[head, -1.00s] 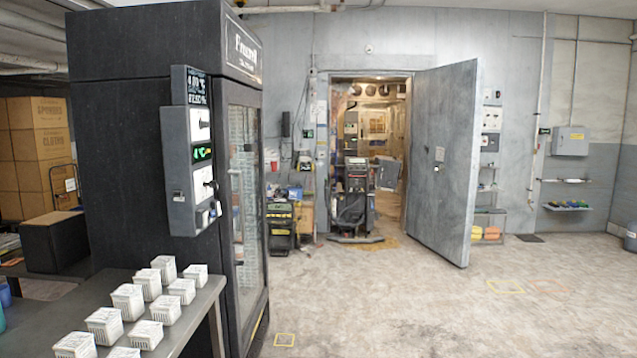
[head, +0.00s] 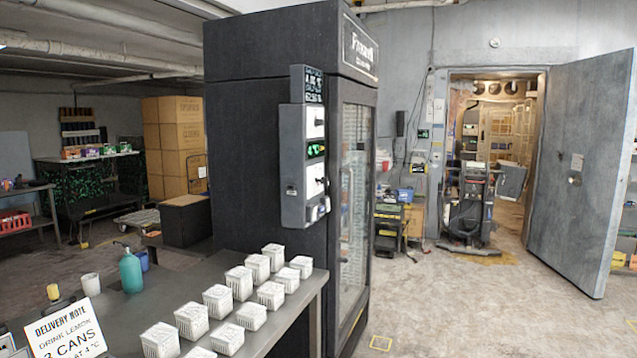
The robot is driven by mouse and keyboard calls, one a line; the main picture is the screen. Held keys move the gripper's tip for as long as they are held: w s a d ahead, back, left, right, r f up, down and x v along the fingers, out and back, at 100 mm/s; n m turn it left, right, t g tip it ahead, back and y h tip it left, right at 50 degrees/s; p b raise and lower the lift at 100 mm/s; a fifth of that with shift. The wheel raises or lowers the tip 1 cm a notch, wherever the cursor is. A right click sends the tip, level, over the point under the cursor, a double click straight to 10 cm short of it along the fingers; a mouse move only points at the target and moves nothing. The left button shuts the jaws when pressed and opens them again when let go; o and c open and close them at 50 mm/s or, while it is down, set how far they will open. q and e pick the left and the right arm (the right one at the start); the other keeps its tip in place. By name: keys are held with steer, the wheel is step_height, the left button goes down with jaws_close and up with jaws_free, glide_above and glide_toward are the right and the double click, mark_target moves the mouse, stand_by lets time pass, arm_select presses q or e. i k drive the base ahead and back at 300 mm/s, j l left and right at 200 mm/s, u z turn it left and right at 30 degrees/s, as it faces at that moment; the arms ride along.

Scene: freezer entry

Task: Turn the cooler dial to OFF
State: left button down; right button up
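A tall black cooler (head: 255,150) with a glass door (head: 354,200) stands in the middle of the head view. A grey control panel (head: 291,165) is fixed to its side. The panel carries a small display (head: 313,84) at the top, a green-lit readout (head: 316,149), and white plates with dark knobs or switches above and below it. The upper knob (head: 318,122) and the lower knob (head: 322,182) are too small to read, so I cannot tell which is the dial or where it points. Neither of my grippers is in view.
A grey table (head: 190,290) in front of the cooler holds several white baskets, a teal bottle (head: 131,272) and a delivery note sign (head: 66,332). A heavy grey door (head: 578,170) stands open at the right. The floor (head: 480,310) right of the cooler is clear.

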mark_target(324, 180)
steer(key=i+l, duration=0.2)
steer(key=i, duration=0.2)
steer(key=i+l+u, duration=0.15)
steer(key=i, duration=0.25)
steer(key=i+l, duration=0.25)
steer(key=i, duration=0.15)
steer(key=u, duration=0.05)
